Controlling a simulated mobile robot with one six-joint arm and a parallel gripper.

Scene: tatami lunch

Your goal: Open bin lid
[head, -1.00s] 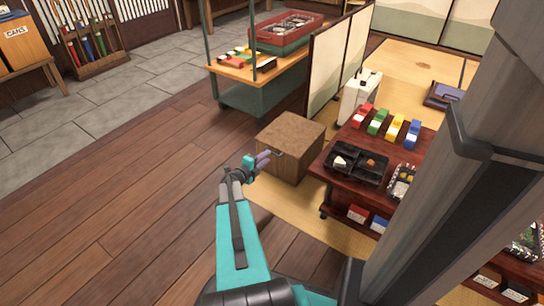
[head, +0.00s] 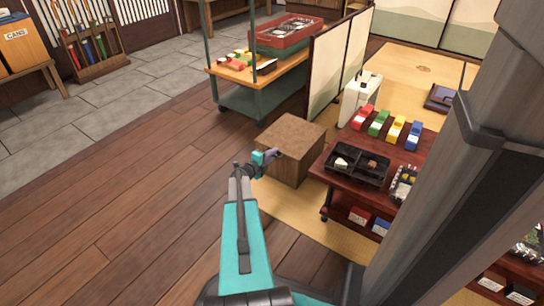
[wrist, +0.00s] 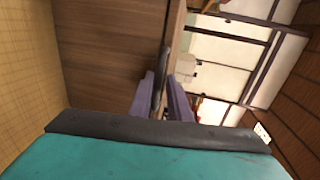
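The bin is a wooden box (head: 291,160) with a brown, cork-like lid (head: 290,131) on top, lying flat and shut. My gripper (head: 273,155) is at the upper front edge of the bin, where the lid's handle is. In the wrist view, its two purple fingers (wrist: 163,98) stand apart, one on each side of a dark bar-like handle (wrist: 161,72). A gap shows between the handle and the right finger. The wooden front of the bin (wrist: 108,60) fills the left-middle of that view. Whether either finger touches the handle is hard to see.
A dark red shelf cart (head: 372,160) with a black compartment tray (head: 356,164) and coloured blocks stands close right of the bin. A folding screen (head: 334,65) and a green-framed cart (head: 252,95) are behind. The plank floor (head: 130,185) to the left is clear.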

